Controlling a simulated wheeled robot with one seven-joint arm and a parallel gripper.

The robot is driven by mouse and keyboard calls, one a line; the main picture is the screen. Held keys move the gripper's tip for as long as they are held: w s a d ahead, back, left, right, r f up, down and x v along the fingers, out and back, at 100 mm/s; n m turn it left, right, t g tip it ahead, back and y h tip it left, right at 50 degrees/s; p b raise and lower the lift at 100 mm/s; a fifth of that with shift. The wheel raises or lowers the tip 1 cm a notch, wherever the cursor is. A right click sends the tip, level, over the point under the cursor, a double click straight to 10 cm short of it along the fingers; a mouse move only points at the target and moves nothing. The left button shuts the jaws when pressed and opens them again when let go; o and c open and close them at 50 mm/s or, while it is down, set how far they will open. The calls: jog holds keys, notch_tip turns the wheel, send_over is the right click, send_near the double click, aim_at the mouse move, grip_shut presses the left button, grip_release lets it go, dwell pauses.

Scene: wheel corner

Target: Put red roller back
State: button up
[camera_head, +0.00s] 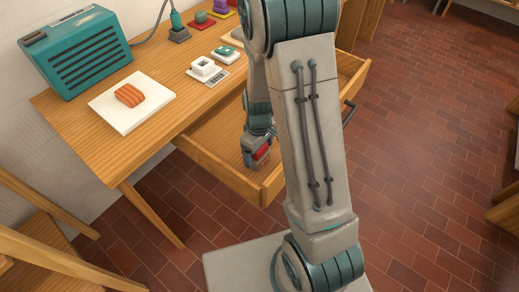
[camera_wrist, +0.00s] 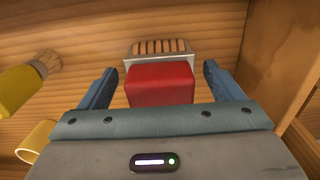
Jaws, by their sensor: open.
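My gripper (camera_wrist: 160,70) is open, low inside the open wooden drawer (camera_head: 218,165). In the wrist view a red block-shaped part (camera_wrist: 160,88) lies between its two blue fingers, with a gap showing on each side. A grey slotted piece (camera_wrist: 158,48) with orange-brown showing through sits just beyond the red part; I cannot tell whether the two are joined. In the head view a small red thing (camera_head: 262,153) shows at my gripper, partly hidden by it. I cannot make out a roller shape for certain.
A yellow-handled brush (camera_wrist: 25,85) and a yellow curved object (camera_wrist: 36,140) lie left in the drawer. A drawer wall (camera_wrist: 268,55) stands close on the right. On the desk are a teal radio (camera_head: 75,52), a white board (camera_head: 130,103) and several small coloured pieces.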

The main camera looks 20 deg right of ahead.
notch_tip(320, 180, up, 13)
jog(key=p, duration=0.2)
jog(key=s+r+m+t, duration=0.2)
jog(key=s+r+m, duration=0.5)
jog(key=s+r, duration=0.3)
jog(key=s, duration=0.4)
jog(key=shift+r+b, duration=0.3)
jog(key=shift+a, duration=0.1)
